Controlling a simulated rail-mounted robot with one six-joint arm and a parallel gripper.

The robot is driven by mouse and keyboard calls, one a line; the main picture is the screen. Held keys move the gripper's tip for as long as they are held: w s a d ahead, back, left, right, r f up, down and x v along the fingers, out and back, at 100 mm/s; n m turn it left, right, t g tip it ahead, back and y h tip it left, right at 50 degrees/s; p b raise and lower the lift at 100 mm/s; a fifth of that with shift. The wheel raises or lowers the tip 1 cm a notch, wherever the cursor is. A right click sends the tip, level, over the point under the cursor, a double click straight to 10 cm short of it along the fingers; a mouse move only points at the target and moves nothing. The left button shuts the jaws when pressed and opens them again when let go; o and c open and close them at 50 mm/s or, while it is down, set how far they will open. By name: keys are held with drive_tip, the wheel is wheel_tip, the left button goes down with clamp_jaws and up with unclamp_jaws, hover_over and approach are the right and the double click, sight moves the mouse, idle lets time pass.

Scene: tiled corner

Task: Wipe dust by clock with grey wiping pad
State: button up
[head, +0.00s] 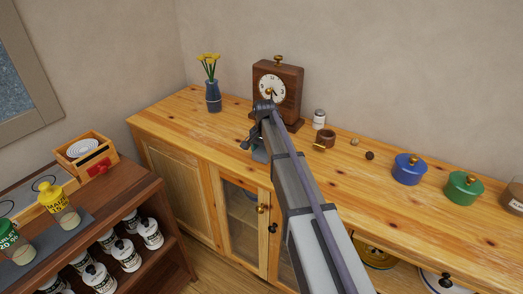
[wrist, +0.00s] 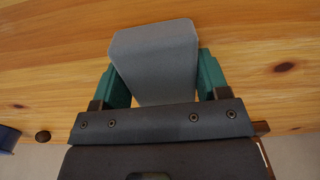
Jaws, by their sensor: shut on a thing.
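The grey wiping pad (wrist: 155,55) is a plain block between the two teal fingers of my gripper (wrist: 160,72) in the wrist view. The fingers are shut on its sides. The pad is over the wooden top; I cannot tell whether it touches. In the head view my gripper (head: 257,152) is low over the cabinet top, in front of the clock, and my arm hides the pad. The brown wooden clock (head: 290,84) stands upright against the wall with a white dial; my arm covers its lower front. I cannot make out any dust.
On the wooden cabinet top (head: 165,113), a blue vase (head: 213,96) with yellow flowers stands left of the clock. A white shaker (head: 319,121), brown mug (head: 326,139), blue pot (head: 407,170) and green pot (head: 463,189) stand to the right. The front left top is clear.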

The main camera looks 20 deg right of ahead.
drive_tip(key=shift+s+d, duration=1.1)
drive_tip(key=shift+s, duration=0.1)
drive_tip(key=shift+s+d, duration=1.05)
drive_tip(key=shift+s, duration=0.25)
drive_tip(key=shift+s+d, duration=1.35)
drive_tip(key=shift+w+a+r, duration=0.1)
drive_tip(key=shift+w+a, duration=1.15)
drive_tip(key=shift+w, duration=0.15)
drive_tip(key=shift+w+a, duration=0.8)
drive_tip(key=shift+w, duration=0.15)
drive_tip(key=shift+w+a, duration=4.05)
drive_tip(key=shift+w, duration=0.25)
wheel_tip(320, 180, up, 6)
drive_tip(key=p, duration=0.6)
drive_tip(key=shift+d, duration=0.1)
